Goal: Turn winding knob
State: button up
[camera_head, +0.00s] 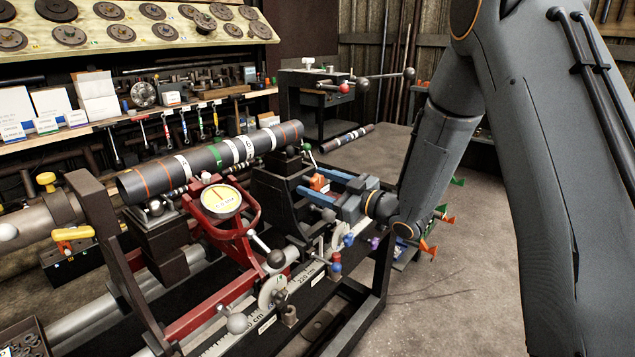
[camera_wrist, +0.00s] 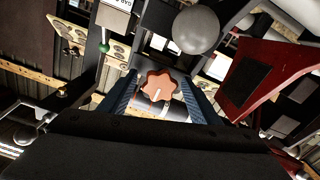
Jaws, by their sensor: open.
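An orange star-shaped knob (camera_wrist: 158,86) with a white mark on its face shows in the middle of the wrist view. In the head view the orange knob (camera_head: 319,183) sits on the side of a dark block on the lathe. My gripper (camera_head: 312,180) is open, with its two blue fingers pointing at the block. In the wrist view the fingers of my gripper (camera_wrist: 161,80) stand on either side of the knob, with a gap on each side. I cannot tell how deep the knob lies between the fingertips.
A dark shaft (camera_head: 220,160) with coloured bands lies across the lathe supports. A grey ball (camera_wrist: 196,30) is close above the fingers in the wrist view. Floor (camera_head: 470,290) at the right is open.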

jog(key=shift+w+a, duration=0.1)
jog(key=c, duration=1.1)
jog(key=shift+o, duration=0.2)
jog(key=shift+m, duration=0.4)
jog(key=m+p, duration=0.1)
jog(key=m, duration=0.2)
jog(key=shift+r+p, duration=0.1)
jog(key=shift+p, duration=0.3)
jog(key=m+p, duration=0.1)
jog(key=m, duration=0.2)
jog(key=shift+m, duration=0.3)
jog(key=m+p, duration=0.3)
jog(key=m, duration=0.3)
jog(key=shift+m, duration=0.3)
